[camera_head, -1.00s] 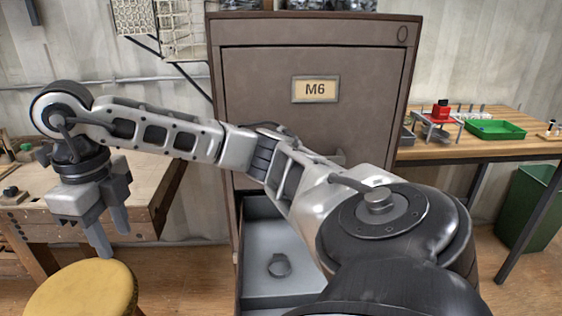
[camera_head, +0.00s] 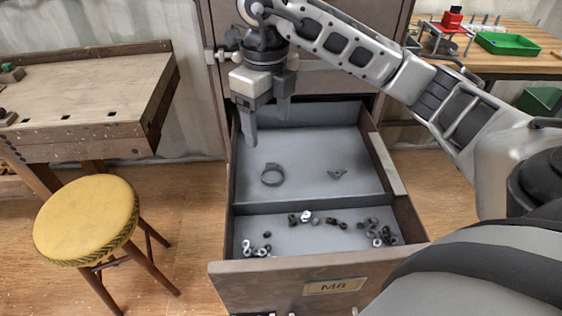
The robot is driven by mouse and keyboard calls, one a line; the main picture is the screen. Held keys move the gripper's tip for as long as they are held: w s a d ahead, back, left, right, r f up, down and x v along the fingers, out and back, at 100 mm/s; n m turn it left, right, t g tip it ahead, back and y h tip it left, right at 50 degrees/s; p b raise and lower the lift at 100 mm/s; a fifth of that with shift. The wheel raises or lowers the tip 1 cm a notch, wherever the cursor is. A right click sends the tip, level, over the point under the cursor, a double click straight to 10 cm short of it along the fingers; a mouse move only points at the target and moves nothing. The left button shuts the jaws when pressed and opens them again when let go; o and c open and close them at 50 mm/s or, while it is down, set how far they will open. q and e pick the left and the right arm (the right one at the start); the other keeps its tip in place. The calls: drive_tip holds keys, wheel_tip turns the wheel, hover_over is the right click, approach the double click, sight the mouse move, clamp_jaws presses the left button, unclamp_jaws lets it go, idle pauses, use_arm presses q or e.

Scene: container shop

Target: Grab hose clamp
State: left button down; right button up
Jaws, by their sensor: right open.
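A grey ring-shaped hose clamp (camera_head: 272,175) lies in the rear compartment of the open drawer (camera_head: 225,240), toward its left side. My right gripper (camera_head: 266,125) is open and empty, pointing down above the rear left part of the drawer. Its fingers are above and behind the clamp in the picture, apart from it. The clamp is fully visible. My left gripper is out of view.
A small winged part (camera_head: 338,174) lies right of the clamp. A divider (camera_head: 310,203) separates the front compartment, which holds several nuts. The drawer's label (camera_head: 335,287) reads M8. A yellow stool (camera_head: 87,215) and a workbench (camera_head: 90,90) stand at the left.

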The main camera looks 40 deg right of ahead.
hover_over(274, 180)
drive_tip(key=f, duration=0.7)
drive_tip(key=shift+w+a+b, duration=0.1)
drive_tip(key=shift+w+b, duration=0.25)
drive_tip(key=shift+w, duration=0.05)
drive_tip(key=shift+s+f+p, duration=0.15)
drive_tip(key=shift+s+f, duration=0.05)
drive_tip(key=shift+f, duration=1.15)
drive_tip(key=shift+s+f+p, duration=0.15)
drive_tip(key=shift+f, duration=1.2)
drive_tip(key=c, duration=1.1)
